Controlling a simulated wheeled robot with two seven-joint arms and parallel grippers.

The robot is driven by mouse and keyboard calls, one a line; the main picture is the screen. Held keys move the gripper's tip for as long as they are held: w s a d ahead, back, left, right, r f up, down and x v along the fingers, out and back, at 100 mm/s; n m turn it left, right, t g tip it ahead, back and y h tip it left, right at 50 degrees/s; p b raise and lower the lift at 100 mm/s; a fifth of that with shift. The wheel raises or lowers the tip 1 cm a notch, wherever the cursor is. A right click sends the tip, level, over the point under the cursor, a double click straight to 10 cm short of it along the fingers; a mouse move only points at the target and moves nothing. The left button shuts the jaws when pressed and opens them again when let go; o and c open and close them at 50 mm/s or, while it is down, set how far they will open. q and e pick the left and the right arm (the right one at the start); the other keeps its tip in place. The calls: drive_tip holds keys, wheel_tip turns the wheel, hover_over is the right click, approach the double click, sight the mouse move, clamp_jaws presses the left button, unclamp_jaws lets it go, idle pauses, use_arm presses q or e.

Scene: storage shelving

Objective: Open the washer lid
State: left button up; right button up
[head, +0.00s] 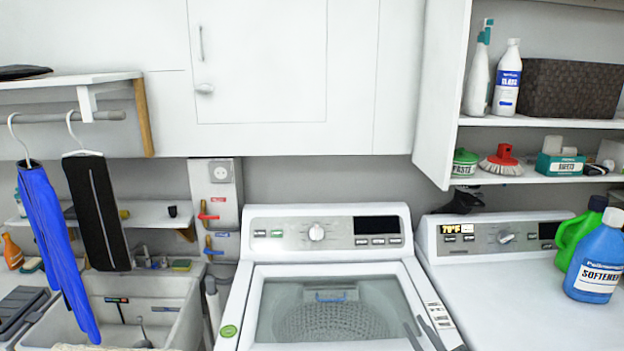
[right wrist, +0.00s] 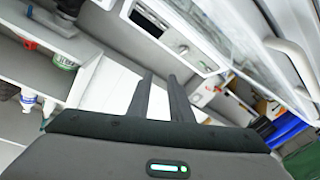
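The washer (head: 233,300) stands at the middle bottom of the head view, its control panel (head: 340,236) at the back. Its lid (head: 388,270) is a white frame with a glass window and lies down over the opening; the drum shows through the glass. My right gripper (head: 412,321) is above the right side of the lid, with two dark fingers a little apart and nothing between them. In the right wrist view the gripper (right wrist: 160,76) also looks empty, with the washer panel (right wrist: 178,40) beyond the fingers. Contact with the lid cannot be told. My left gripper is not in view.
A second machine (head: 480,275) stands close on the right, with a blue softener bottle (head: 594,268) and a green jug (head: 578,238) on top. A sink (head: 150,305) and hanging clothes (head: 52,240) are at left. Shelves (head: 540,121) overhang the right side.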

drive_tip(key=s+f+m+g+h, duration=0.3)
drive_tip(key=s+f+m+g, duration=0.15)
drive_tip(key=s+f, duration=0.7)
drive_tip(key=s+a+f+g, duration=0.1)
drive_tip(key=s+f+g, duration=0.2)
drive_tip(key=s, duration=0.7)
drive_tip(key=s+f+m+g, duration=0.1)
drive_tip(key=s+f+g, duration=0.15)
drive_tip(key=s, duration=0.85)
drive_tip(key=s+a+f+g, duration=0.15)
drive_tip(key=s+g, duration=0.25)
drive_tip(key=s, duration=0.6)
wheel_tip(320, 180, down, 36)
drive_tip(key=s+g+b, duration=0.2)
drive_tip(key=b, duration=0.4)
drive_tip(key=s+d+f+b, duration=0.3)
drive_tip(key=s+f+b, duration=0.1)
drive_tip(key=s+f, duration=1.3)
wheel_tip(320, 180, down, 4)
drive_tip(key=shift+s+d+f+g, duration=0.1)
drive_tip(key=shift+s+d+g, duration=0.1)
drive_tip(key=shift+s+g, duration=0.15)
